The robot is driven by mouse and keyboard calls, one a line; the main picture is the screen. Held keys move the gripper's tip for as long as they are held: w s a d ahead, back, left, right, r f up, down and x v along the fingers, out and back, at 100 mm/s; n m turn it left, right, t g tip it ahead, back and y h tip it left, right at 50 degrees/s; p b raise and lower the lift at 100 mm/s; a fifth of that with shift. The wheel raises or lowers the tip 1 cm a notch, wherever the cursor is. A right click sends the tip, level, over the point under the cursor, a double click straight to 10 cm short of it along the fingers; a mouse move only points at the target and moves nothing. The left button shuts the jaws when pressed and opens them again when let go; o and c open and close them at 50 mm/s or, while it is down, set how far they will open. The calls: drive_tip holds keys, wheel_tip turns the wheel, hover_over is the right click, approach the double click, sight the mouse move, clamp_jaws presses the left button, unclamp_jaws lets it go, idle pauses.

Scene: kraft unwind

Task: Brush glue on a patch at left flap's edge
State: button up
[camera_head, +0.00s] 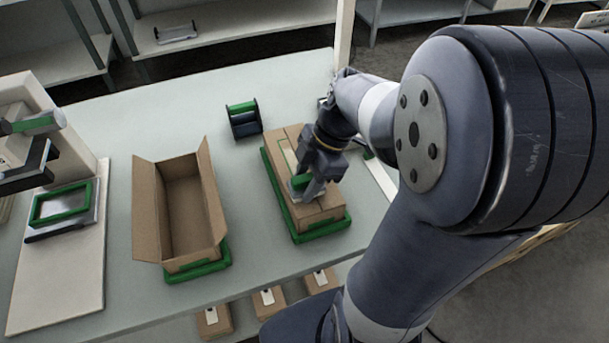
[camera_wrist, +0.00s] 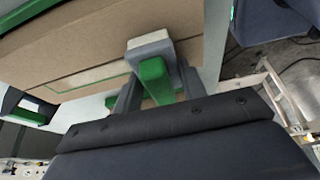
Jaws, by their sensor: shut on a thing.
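A closed cardboard box (camera_head: 320,206) lies in a green tray (camera_head: 322,231) on the table, with a pale strip (camera_head: 286,156) along its top. My gripper (camera_head: 304,187) is over the near part of this box, shut on the green handle of a glue brush (camera_wrist: 154,80). The brush has a grey block with a pale pad at its end. In the wrist view the pad lies against or just over the cardboard flaps (camera_wrist: 100,45); I cannot tell if it touches. A thin green outline (camera_wrist: 85,87) shows on the cardboard left of the brush.
An open, empty cardboard box (camera_head: 183,210) stands left in another green tray (camera_head: 197,270). A green and dark spool (camera_head: 244,120) stands behind. A press-like machine with a green frame (camera_head: 62,203) is at far left. Small boxes (camera_head: 268,299) sit below the table's front edge.

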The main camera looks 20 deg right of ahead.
sight(292, 175)
drive_tip(key=shift+w+b, duration=0.3)
drive_tip(key=shift+w, duration=2.25)
drive_tip(key=shift+w+p, duration=0.35)
drive_tip(key=shift+w, duration=4.5)
drive_tip(key=shift+r, duration=0.15)
drive_tip(key=shift+r+p, duration=2.05)
drive_tip(key=shift+r, duration=0.9)
drive_tip(key=shift+f, duration=0.15)
drive_tip(key=shift+s+f+b, duration=0.1)
drive_tip(key=shift+f+b, duration=2.15)
drive_tip(key=shift+f, duration=0.25)
drive_tip(key=shift+s+f+b, duration=0.1)
drive_tip(key=shift+f+b, duration=0.35)
